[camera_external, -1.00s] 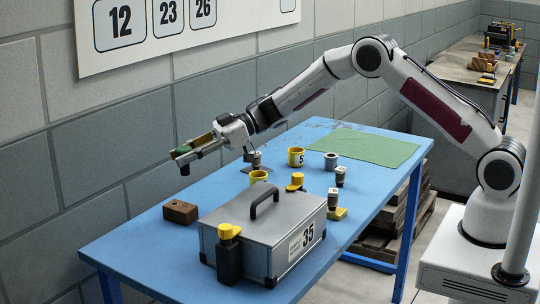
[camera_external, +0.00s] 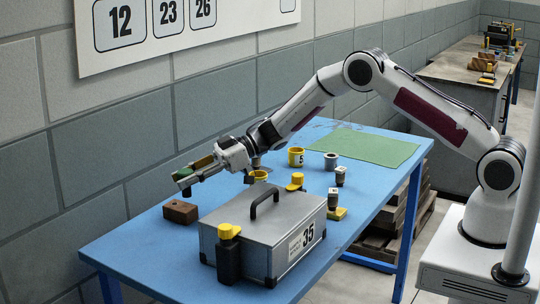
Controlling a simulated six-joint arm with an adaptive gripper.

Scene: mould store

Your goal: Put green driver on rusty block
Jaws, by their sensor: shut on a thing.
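The rusty block (camera_external: 181,211) lies on the blue table near its left edge. It is a brown rectangular block and its top is bare. My gripper (camera_external: 194,173) is above and slightly right of the block in this view, pointing left and a little down. It is shut on the green driver (camera_external: 184,173), whose green part shows at the gripper's end. The driver is apart from the block. The fingers and wrist hide much of the driver, so its full shape and exact tilt are unclear.
A grey case (camera_external: 265,235) numbered 35 stands in front, with a black and yellow item (camera_external: 228,252) beside it. Yellow cups (camera_external: 296,157) and several small parts stand mid-table. A green mat (camera_external: 362,146) lies at the back right. The table's front left is clear.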

